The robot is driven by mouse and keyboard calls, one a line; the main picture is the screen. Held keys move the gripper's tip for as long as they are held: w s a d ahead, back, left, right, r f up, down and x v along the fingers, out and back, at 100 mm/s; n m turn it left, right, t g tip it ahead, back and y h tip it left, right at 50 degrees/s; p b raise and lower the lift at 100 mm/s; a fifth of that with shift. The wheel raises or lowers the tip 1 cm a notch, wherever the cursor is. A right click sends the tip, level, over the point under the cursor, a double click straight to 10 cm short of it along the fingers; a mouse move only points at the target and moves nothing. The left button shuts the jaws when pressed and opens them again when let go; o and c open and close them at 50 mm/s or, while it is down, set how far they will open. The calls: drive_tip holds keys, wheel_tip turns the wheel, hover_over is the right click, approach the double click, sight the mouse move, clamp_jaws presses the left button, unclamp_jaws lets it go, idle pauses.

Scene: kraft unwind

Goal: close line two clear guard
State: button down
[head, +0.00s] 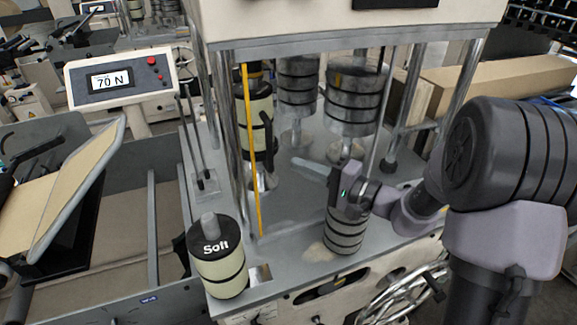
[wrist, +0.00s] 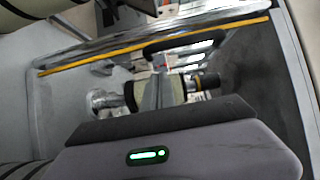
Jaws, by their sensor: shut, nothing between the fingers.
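The clear guard shows mainly by its yellow edge strip (head: 252,160), which stands upright at the left of the machine. Its see-through pane is hard to make out. A black handle (head: 268,135) is beside the strip. In the wrist view the yellow strip (wrist: 150,48) runs slantwise across the top, with the black handle (wrist: 185,43) just below it. My gripper (head: 298,163) is shut and empty, right of the handle and apart from it, with its fingers pointing left. Its shut fingers (wrist: 165,92) also show in the wrist view.
Black-banded rollers (head: 352,100) hang behind my gripper. A roller marked Soft (head: 218,265) stands at the front left. A console (head: 120,80) reads 70 N. Metal posts (head: 225,120) frame the machine. The grey deck (head: 290,215) between strip and gripper is clear.

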sight(273, 167)
drive_tip(key=shift+s+a, duration=0.15)
drive_tip(key=shift+a, duration=0.7)
drive_tip(key=shift+s+a, duration=0.15)
drive_tip(key=shift+a, duration=0.7)
drive_tip(key=shift+s+a+f+b, duration=0.1)
drive_tip(key=shift+s+a+b, duration=0.1)
drive_tip(key=shift+a+b, duration=0.3)
drive_tip(key=shift+s+a+f+b, duration=0.15)
drive_tip(key=shift+a+b, duration=0.2)
drive_tip(key=shift+b, duration=0.25)
drive_tip(key=shift+r, duration=0.35)
